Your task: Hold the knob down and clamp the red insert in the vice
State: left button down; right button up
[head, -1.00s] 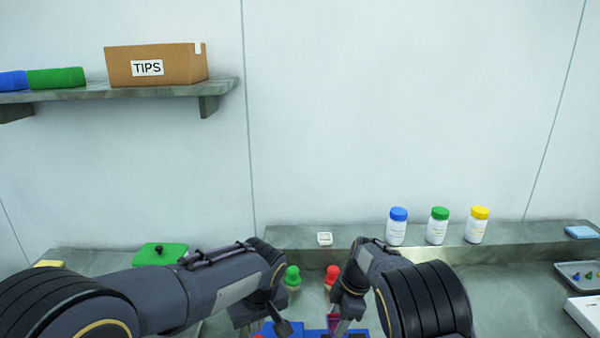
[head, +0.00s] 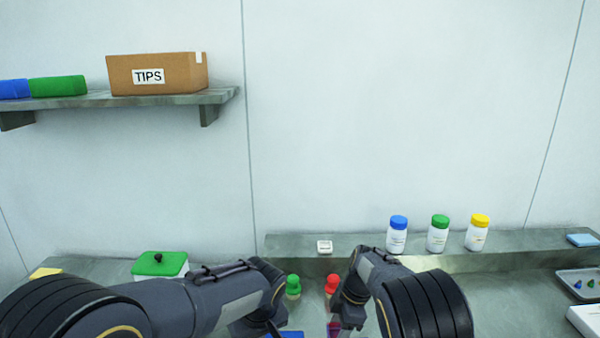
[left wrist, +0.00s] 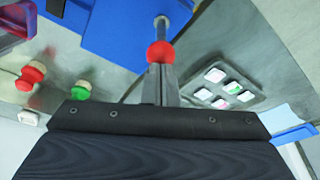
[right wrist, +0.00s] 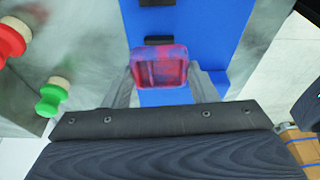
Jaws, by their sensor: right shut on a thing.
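The red insert (right wrist: 158,68) is a small hollow red-purple block. My right gripper (right wrist: 160,82) is shut on it, over the blue vice (right wrist: 200,30) with its black jaw pads; I cannot tell whether it touches them. The insert shows at the bottom of the head view (head: 334,326) and in the left wrist view's corner (left wrist: 18,20). The red ball knob (left wrist: 159,53) sits on a grey rod at the vice. My left gripper (left wrist: 160,72) has its fingers together, tips at the knob; contact is unclear. The vice is mostly cut off in the head view (head: 288,334).
Green-topped (head: 293,284) and red-topped (head: 332,284) stoppers stand behind the vice, close to my grippers. Several capped bottles (head: 438,235) stand on the rear ledge. A grey tray with white squares (left wrist: 226,84) lies near the left gripper. A green-lidded box (head: 160,264) is at left.

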pick_arm(q)
jog(key=shift+f, duration=0.1)
jog(key=shift+s+d+x, duration=0.1)
jog(key=shift+s+x, duration=0.1)
jog(key=shift+x, duration=0.7)
jog(key=shift+s+d+x, duration=0.1)
jog(key=shift+s+x, duration=0.1)
jog(key=shift+x, duration=0.75)
jog(key=shift+s+d+x, duration=0.15)
jog(key=shift+x, duration=0.75)
jog(key=shift+f, duration=0.15)
pick_arm(e)
jog(key=shift+f, duration=2.4)
jog(key=shift+f, duration=0.1)
jog(key=shift+f, duration=0.85)
jog(key=o, duration=1.5)
jog(key=shift+r, duration=0.1)
